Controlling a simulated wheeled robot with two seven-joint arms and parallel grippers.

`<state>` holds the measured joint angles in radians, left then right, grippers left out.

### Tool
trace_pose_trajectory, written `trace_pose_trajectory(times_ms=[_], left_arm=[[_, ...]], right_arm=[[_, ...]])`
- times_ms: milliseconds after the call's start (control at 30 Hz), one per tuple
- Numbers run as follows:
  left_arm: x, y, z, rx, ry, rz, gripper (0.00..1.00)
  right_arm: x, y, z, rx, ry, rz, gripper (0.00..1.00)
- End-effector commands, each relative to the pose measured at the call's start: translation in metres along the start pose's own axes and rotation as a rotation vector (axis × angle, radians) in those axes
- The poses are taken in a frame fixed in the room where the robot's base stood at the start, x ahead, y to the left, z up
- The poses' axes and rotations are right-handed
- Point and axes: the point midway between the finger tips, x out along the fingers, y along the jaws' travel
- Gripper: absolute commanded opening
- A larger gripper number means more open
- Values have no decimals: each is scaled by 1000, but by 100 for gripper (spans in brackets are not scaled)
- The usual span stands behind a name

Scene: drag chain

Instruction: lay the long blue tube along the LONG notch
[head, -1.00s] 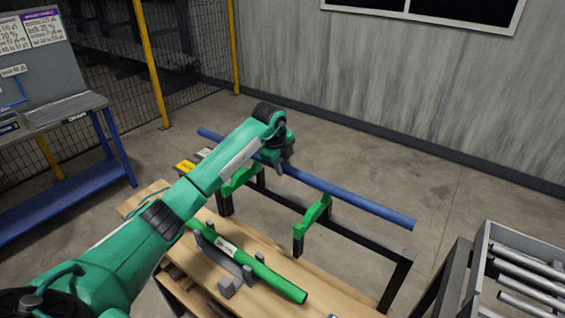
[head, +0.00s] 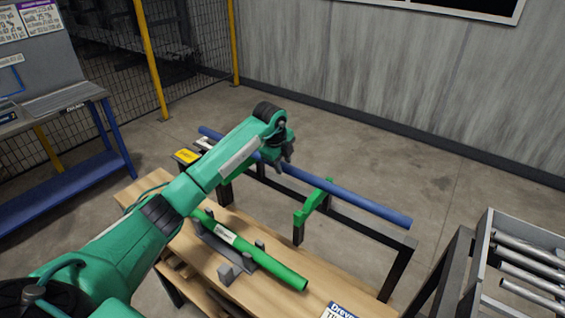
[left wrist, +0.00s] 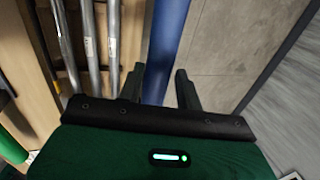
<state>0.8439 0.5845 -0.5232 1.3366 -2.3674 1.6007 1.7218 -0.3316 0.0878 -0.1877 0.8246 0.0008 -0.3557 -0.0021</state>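The long blue tube (head: 365,204) lies across two green supports on a dark frame, running from back left to front right. The near-right green support (head: 308,206) has a tip rising beside the tube, which appears to sit in its notch. The other green support (head: 237,168) is partly hidden by my arm. My left gripper (head: 277,160) is over the tube near that support. In the left wrist view the tube (left wrist: 167,45) runs between the spread fingers (left wrist: 160,88), with a gap visible at the right finger. My right gripper is out of view.
A shorter green tube (head: 262,258) rests in a grey holder on the wooden table (head: 205,270). A rack with metal tubes (head: 527,268) is at right. Floor behind is clear.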

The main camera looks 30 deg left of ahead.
Motion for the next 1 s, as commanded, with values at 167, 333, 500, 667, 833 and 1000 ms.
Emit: trace_pose_trajectory(times_ms=[167,333,500,667,833,1000], left_arm=[[0,0,0,0,0,0,54],[2,2,0,0,0,4,54],[-10,0,1,0,-2,1,54],[-40,0,1,1,-3,-3,54],[-81,0,1,1,-2,-4,54],[-114,0,0,1,-2,-3,54]], right_arm=[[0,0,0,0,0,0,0],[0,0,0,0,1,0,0],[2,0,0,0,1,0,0],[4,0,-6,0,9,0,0],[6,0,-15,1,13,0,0],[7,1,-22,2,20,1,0]])
